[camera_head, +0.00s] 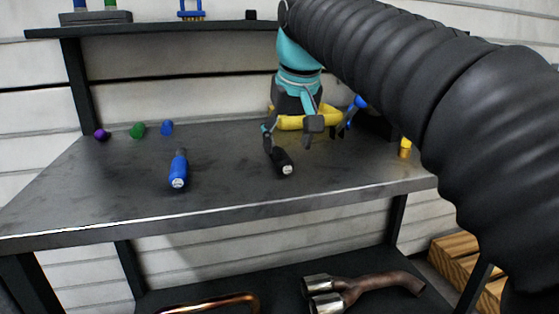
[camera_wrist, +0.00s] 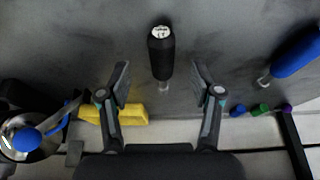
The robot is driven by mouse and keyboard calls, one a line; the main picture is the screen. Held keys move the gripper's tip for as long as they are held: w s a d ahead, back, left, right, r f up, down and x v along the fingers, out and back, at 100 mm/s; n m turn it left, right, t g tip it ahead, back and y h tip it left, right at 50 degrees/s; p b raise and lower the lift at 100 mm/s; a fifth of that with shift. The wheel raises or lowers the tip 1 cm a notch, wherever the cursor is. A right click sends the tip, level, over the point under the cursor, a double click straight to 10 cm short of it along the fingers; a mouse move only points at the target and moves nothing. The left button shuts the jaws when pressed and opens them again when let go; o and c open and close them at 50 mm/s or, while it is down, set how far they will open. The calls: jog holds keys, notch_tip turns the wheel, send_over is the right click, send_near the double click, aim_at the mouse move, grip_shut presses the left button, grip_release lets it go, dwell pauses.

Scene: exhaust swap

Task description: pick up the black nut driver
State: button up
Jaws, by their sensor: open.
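The black nut driver (camera_head: 282,163) lies on the dark metal workbench (camera_head: 225,192), its white-marked handle end toward the front edge. In the wrist view the black nut driver (camera_wrist: 161,55) is near the top centre, with its short metal shaft pointing down toward the gripper. My gripper (camera_head: 290,141) is over the bench at the driver; in the wrist view my gripper (camera_wrist: 161,82) is open, with one finger on each side of the driver's lower handle and shaft. Neither finger visibly touches it. My arm hides part of the bench behind.
A blue-handled driver (camera_head: 178,170) lies left of the black one. Purple (camera_head: 101,134), green (camera_head: 137,130) and blue (camera_head: 167,127) small pieces sit at the back left. A yellow object (camera_head: 303,121) lies behind the gripper. Exhaust pipes (camera_head: 360,289) rest on the lower shelf.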

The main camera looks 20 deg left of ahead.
aim_at(283, 156)
jog(key=x, duration=0.5)
jog(key=shift+a+b, duration=0.15)
jog(key=shift+b, duration=0.25)
jog(key=shift+s+r, duration=0.1)
grip_shut()
